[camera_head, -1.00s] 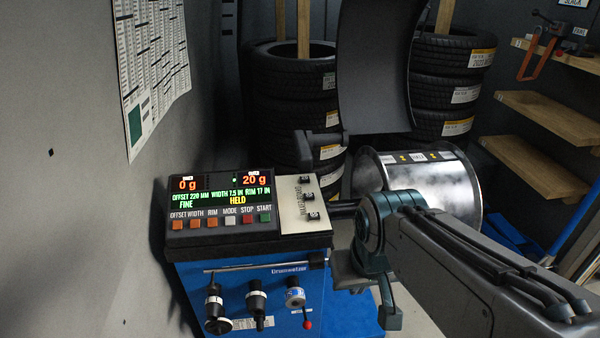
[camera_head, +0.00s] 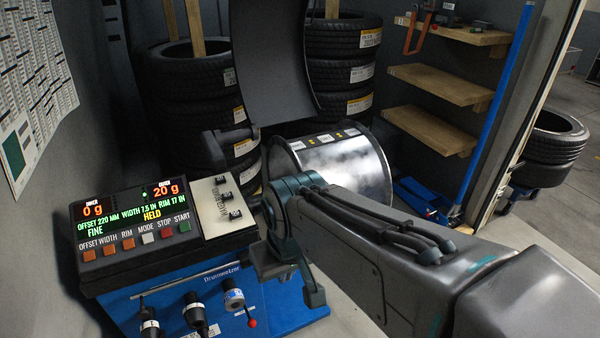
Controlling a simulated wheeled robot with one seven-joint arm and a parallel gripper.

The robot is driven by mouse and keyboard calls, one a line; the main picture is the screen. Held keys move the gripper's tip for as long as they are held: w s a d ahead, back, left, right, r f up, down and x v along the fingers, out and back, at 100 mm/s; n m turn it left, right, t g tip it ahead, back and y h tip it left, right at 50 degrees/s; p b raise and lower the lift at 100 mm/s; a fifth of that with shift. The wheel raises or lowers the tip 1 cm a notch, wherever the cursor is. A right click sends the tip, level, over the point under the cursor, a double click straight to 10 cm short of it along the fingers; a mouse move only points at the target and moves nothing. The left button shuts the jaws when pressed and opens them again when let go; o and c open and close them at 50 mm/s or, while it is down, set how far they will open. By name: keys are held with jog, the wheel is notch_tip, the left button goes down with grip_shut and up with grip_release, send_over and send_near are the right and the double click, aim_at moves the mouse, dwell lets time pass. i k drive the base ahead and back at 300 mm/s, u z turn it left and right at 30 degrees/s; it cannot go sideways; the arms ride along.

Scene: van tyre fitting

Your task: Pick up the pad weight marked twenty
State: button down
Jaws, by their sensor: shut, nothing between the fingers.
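Three small dark pad weights lie in a row on the cream tray (camera_head: 208,222) on top of the blue wheel balancer: a far one (camera_head: 220,180), a middle one (camera_head: 226,196) and a near one (camera_head: 235,215). Their marks are too small to read, so I cannot tell which is the twenty. My gripper (camera_head: 292,283) hangs below my wrist, right of the tray and in front of the balancer's right side. It is shut and empty, apart from the weights; its fingertips are not clear.
The balancer panel (camera_head: 135,220) shows 0 g, 20 g and HELD. A silver wheel rim (camera_head: 345,170) sits behind my wrist, under a dark curved hood (camera_head: 275,60). Stacked tyres (camera_head: 195,110) stand behind. Wooden shelves (camera_head: 440,85) are at the right; open floor lies farther right.

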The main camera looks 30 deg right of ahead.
aim_at(220, 180)
jog(key=k, duration=0.3)
jog(key=z, duration=0.75)
jog(key=i, duration=0.9)
jog(key=u, duration=0.7)
jog(key=i, duration=0.55)
jog(key=u, duration=0.4)
